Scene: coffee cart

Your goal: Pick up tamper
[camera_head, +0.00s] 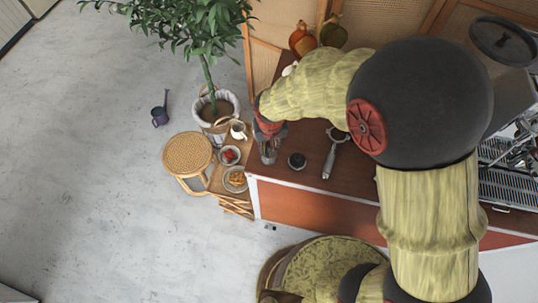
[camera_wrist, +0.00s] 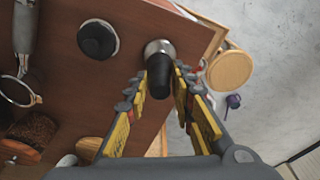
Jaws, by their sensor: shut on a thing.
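The tamper (camera_wrist: 158,68) has a black handle and a silver metal end, and shows between the fingers in the wrist view. My gripper (camera_wrist: 161,80) is shut on its dark handle, with one finger on each side. In the head view my gripper (camera_head: 268,146) points down near the left end of the brown counter (camera_head: 355,185). The tamper is hard to tell apart from the fingers there. I cannot tell whether its metal end touches the counter.
A round black piece (camera_head: 297,160) and a portafilter (camera_head: 333,155) lie right of my gripper on the counter. A wooden stand with bowls (camera_head: 235,180), a rattan stool (camera_head: 188,155) and a potted plant (camera_head: 215,105) are left. A coffee machine (camera_head: 515,155) is far right.

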